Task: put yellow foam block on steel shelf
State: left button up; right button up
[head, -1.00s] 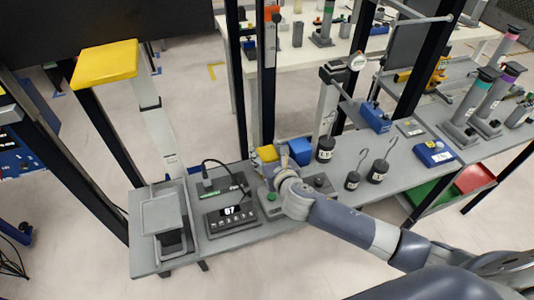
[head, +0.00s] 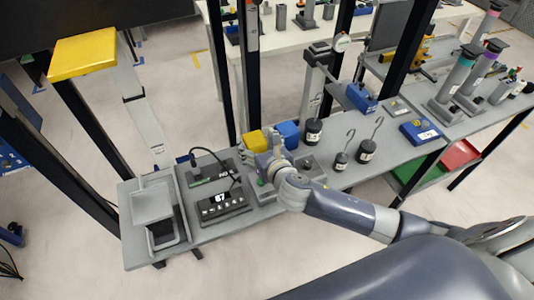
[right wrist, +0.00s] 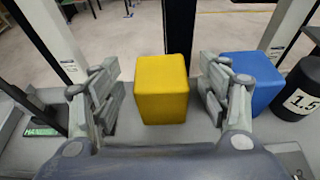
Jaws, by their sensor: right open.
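The yellow foam block (head: 252,142) stands upright on the grey bench (head: 222,228), beside a blue block (head: 288,134). My right gripper (head: 268,148) is low over the bench at the yellow block. In the right wrist view the yellow block (right wrist: 162,90) stands between the two open fingers of my right gripper (right wrist: 162,98), with a gap on each side. The blue block (right wrist: 252,82) is partly hidden behind the right finger. A grey metal shelf (head: 440,78) is at the upper right; I cannot tell if it is the steel shelf. My left gripper is not in view.
Black weights with hooks (head: 313,132) stand right of the blocks. A meter with a display (head: 222,206) and a small grey platform (head: 152,206) are to the left. A dark upright post (head: 250,75) rises just behind the yellow block. A yellow-topped stand (head: 83,54) is at the upper left.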

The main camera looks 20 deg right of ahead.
jog(key=v, duration=0.9)
